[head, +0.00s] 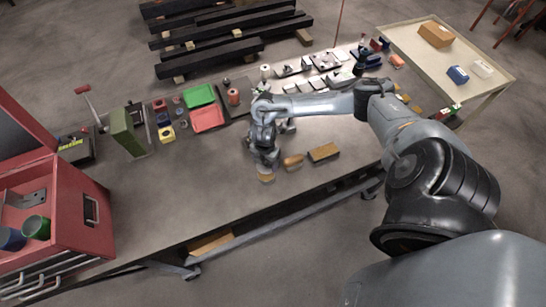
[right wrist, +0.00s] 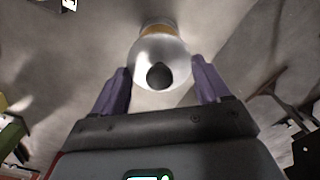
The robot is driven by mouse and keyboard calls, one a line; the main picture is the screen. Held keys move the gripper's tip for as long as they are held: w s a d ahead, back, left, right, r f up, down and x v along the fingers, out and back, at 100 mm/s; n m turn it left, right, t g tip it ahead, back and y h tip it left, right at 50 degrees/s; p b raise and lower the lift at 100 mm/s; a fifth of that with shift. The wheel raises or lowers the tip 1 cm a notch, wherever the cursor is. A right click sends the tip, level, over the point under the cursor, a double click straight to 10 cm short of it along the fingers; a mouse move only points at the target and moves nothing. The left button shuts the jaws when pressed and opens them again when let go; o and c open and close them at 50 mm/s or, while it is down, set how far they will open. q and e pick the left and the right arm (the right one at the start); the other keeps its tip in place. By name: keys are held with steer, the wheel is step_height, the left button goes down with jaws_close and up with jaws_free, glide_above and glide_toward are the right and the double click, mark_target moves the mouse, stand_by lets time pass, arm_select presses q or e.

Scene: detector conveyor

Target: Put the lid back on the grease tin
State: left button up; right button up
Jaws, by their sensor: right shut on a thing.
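My right gripper (head: 266,170) points down over the middle of the workbench. In the right wrist view its two purple fingers (right wrist: 160,88) are shut on a pale round piece with a dark round spot in its middle, which looks like the lid (right wrist: 178,70). A yellow-orange band (right wrist: 158,31) shows just beyond it. A small tan and pale piece (head: 266,178) shows under the fingertips in the head view. I cannot tell whether this is the grease tin or part of what I hold. My left gripper is not in view.
A tan block (head: 323,153) and a brown piece (head: 293,162) lie right of the gripper. Green (head: 199,97) and red (head: 207,118) trays stand at the back left. A red toolbox (head: 85,210) fills the bench's left end. The bench front left of the gripper is clear.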

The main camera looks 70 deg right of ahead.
mark_target(265, 168)
steer(key=shift+w+a+f+b, duration=0.1)
steer(key=shift+f+b, duration=0.8)
steer(key=shift+f, duration=0.05)
step_height(265, 168, down, 3)
steer(key=b, duration=0.3)
steer(key=shift+r, duration=0.15)
steer(key=shift+f+b, duration=0.45)
steer(key=shift+f, duration=0.4)
steer(key=shift+p, duration=0.3)
stand_by(0.7)
steer(key=shift+f+p, duration=0.15)
steer(key=shift+p, duration=0.15)
stand_by(0.4)
stand_by(0.5)
